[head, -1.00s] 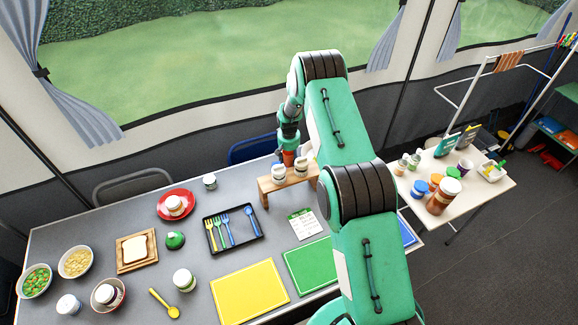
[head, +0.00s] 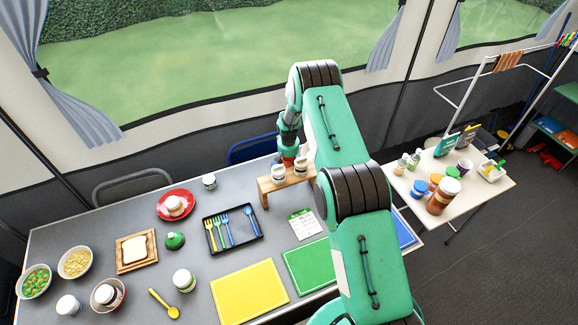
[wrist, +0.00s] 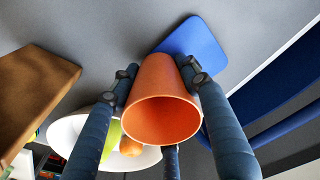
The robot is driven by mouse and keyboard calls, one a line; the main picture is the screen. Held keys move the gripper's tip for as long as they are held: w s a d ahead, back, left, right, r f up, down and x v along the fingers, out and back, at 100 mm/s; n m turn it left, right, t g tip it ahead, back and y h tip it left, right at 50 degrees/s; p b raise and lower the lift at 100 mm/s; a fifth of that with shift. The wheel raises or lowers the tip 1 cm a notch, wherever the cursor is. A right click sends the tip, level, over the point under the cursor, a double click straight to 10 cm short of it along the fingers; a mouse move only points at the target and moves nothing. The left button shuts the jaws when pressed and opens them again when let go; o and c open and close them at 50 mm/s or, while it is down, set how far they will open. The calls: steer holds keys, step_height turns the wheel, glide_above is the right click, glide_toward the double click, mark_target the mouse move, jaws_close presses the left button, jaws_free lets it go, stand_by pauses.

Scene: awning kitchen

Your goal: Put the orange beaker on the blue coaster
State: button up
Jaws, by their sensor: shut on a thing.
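My gripper (wrist: 160,74) is shut around the orange beaker (wrist: 158,112), with fingers on both sides of it in the wrist view. The beaker's open mouth faces the wrist camera. The blue coaster (wrist: 193,45) lies on the grey table, just beyond the beaker and a little right of it in that view. The beaker's far end overlaps the coaster's near edge in the picture; I cannot tell how high it is above the table.
The wooden stand (head: 265,191) bears white jars close to my gripper; its brown board (wrist: 30,95) is at the left of the wrist view. A white bowl (wrist: 65,130) with fruit is at lower left. A blue chair (head: 250,148) stands behind the table (head: 130,195).

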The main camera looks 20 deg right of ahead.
steer(key=shift+f, duration=0.1)
steer(key=o, duration=1.1)
steer(key=shift+s+a+r, duration=0.1)
steer(key=shift+s+r, duration=0.05)
steer(key=shift+r, duration=1.9)
steer(key=shift+s+a+r, duration=0.1)
steer(key=shift+s+r, duration=0.1)
steer(key=shift+r, duration=1.85)
steer(key=shift+s+a+r, duration=0.1)
steer(key=shift+s+r, duration=0.05)
steer(key=shift+r, duration=1.9)
steer(key=shift+r, duration=0.1)
